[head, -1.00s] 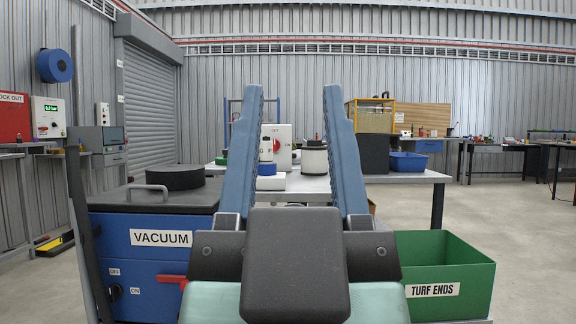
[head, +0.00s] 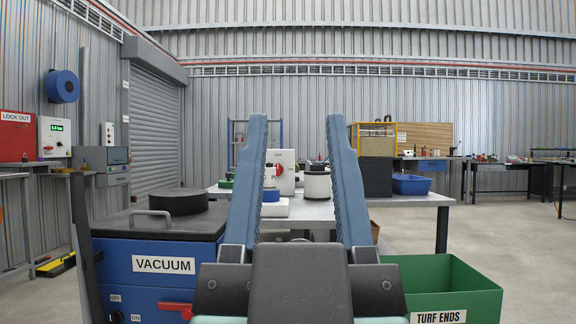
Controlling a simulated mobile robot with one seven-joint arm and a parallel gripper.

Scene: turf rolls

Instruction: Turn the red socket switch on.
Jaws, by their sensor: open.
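My gripper (head: 297,118) is open and empty, its two long blue fingers pointing ahead and up in the middle of the head view. Beyond it, on the grey workbench (head: 405,200), a white box (head: 287,160) shows between the fingers. It has a red part (head: 279,170) on its front, which looks like a rotary switch. The left finger and small things in front cover some of the box. I cannot tell for sure that this is the red socket switch, nor read its position. The gripper is apart from it.
A blue vacuum unit (head: 120,262) with a small OFF/ON switch and a red handle (head: 177,308) stands at left. A green TURF ENDS bin (head: 455,280) is at right. White (head: 317,184) and blue-banded (head: 271,185) containers stand on the bench.

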